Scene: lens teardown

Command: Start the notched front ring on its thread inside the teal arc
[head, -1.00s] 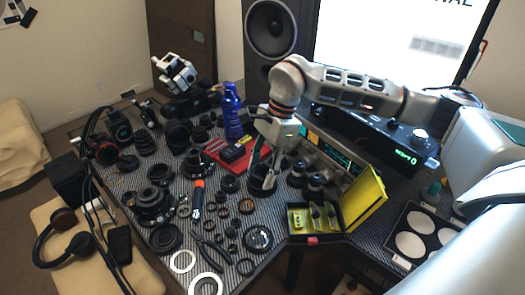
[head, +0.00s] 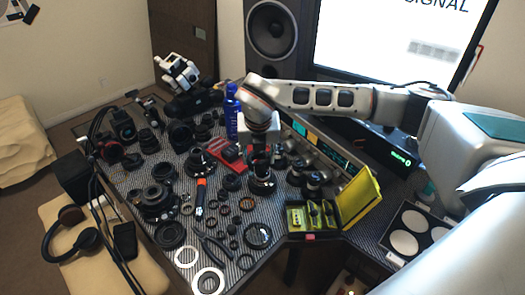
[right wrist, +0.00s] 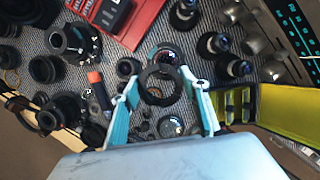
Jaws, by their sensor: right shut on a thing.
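My right gripper (right wrist: 158,88) is shut on a dark ring (right wrist: 160,84), held between its two teal fingertips in the right wrist view. Small notches on the ring are too fine to make out. In the head view my right gripper (head: 260,160) points down, close above a round black lens part (head: 262,186) on the desk. In the wrist view a dark round part (right wrist: 166,53) shows partly behind the ring's far edge. I cannot tell whether the ring touches anything below. My left gripper is not in view.
A red tray (head: 222,150) lies left of the gripper, with a blue bottle (head: 231,108) behind it. An open yellow case (head: 356,205) stands to the right. Several lens parts and loose rings crowd the mat. A lit instrument (head: 335,150) stands at the back right.

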